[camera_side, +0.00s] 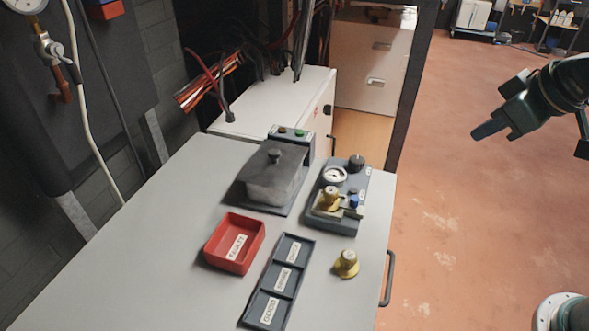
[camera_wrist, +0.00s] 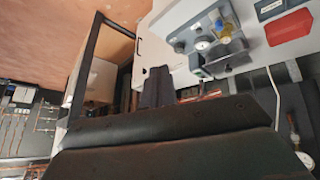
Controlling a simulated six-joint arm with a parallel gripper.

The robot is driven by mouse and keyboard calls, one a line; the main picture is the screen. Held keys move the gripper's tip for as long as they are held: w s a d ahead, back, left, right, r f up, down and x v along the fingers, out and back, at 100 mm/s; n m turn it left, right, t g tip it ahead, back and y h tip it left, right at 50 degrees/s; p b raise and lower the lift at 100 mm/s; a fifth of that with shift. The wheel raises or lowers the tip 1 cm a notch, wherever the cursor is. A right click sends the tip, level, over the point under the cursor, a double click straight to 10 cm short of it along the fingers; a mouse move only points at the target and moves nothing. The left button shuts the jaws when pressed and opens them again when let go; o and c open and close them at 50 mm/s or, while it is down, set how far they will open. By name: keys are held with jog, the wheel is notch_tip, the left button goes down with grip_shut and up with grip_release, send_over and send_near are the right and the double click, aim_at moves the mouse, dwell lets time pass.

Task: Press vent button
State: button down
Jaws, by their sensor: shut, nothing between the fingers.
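A dark grey test unit (camera_side: 327,221) stands on the right part of the table. It carries a round gauge (camera_side: 335,175), a black knob (camera_side: 356,162), a small blue button (camera_side: 354,200) and a yellow-based brass part (camera_side: 329,197) in its fixture. I cannot read which control is the vent button. The test unit also shows at the top of the wrist view (camera_wrist: 190,34). My gripper (camera_side: 484,132) is shut and empty, out to the right of the table above the floor, well apart from the unit. Its dark fingers show in the wrist view (camera_wrist: 155,88).
A lidded grey box (camera_side: 272,180) stands left of the unit, with a small panel of green and yellow buttons (camera_side: 291,134) behind it. In front are a red FAULTY tray (camera_side: 217,242), a dark labelled tray (camera_side: 294,240) and a loose yellow-based part (camera_side: 346,263). Open floor lies right.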

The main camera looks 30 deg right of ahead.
jog(key=w+a+f+n+t, duration=0.1)
jog(key=w+a+f+n, duration=0.3)
jog(key=w, duration=0.6)
jog(key=n+t, duration=0.2)
send_over(353, 191)
jog(key=s, duration=0.1)
notch_tip(353, 191, down, 6)
jog(key=shift+d, duration=0.2)
jog(key=shift+f, duration=0.1)
jog(key=shift+f, duration=0.15)
jog(key=shift+f, duration=4.3)
jog(key=shift+f, duration=0.75)
jog(key=shift+r, duration=0.75)
